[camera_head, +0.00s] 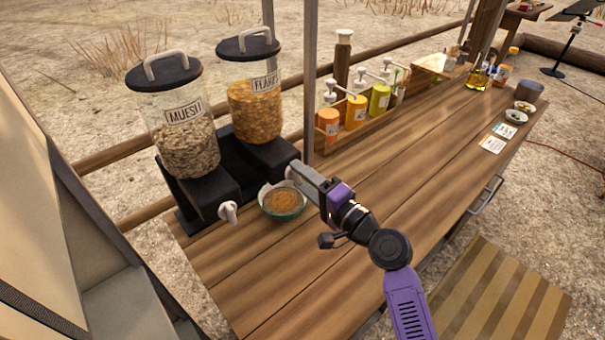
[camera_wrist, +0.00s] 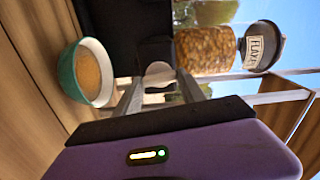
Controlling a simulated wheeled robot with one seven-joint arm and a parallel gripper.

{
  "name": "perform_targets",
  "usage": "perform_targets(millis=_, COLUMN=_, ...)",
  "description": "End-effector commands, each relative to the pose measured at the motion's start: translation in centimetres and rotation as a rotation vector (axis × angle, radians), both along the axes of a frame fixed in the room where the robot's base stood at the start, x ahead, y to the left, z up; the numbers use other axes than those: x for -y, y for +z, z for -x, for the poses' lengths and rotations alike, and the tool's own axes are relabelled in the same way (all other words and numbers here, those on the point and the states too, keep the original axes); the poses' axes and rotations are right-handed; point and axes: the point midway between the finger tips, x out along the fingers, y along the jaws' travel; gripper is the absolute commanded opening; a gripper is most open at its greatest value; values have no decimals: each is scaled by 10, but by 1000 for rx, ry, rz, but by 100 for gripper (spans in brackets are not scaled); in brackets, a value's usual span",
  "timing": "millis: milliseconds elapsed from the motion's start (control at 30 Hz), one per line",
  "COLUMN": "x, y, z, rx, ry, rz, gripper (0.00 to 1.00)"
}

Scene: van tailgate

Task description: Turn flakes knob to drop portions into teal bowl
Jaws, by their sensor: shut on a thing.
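The flakes dispenser (camera_head: 254,103) is a clear canister of orange-brown flakes with a black lid and base, and it also shows sideways in the wrist view (camera_wrist: 205,50). Its pale knob (camera_wrist: 158,70) sits between my fingertips in the wrist view. My gripper (camera_head: 296,174) is shut on this knob at the front of the dispenser base. The fingers also show in the wrist view (camera_wrist: 158,84). The teal bowl (camera_head: 283,214) stands on the table just below my fingers, with brownish contents, and it shows at the left of the wrist view (camera_wrist: 68,72).
A muesli dispenser (camera_head: 184,130) with its own white knob (camera_head: 228,211) stands left of the flakes. A metal post (camera_head: 309,70) rises close behind my gripper. A wooden rack (camera_head: 350,128) of sauce bottles stands further along the table (camera_head: 400,190). The middle of the tabletop is clear.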

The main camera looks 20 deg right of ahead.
Motion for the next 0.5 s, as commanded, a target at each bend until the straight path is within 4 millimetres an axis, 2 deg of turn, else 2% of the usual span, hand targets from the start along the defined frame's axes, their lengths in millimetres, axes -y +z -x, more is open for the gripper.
perform_targets(millis=500, x=1, y=-1, z=0, rx=-40, ry=-2, rz=-121, gripper=7)
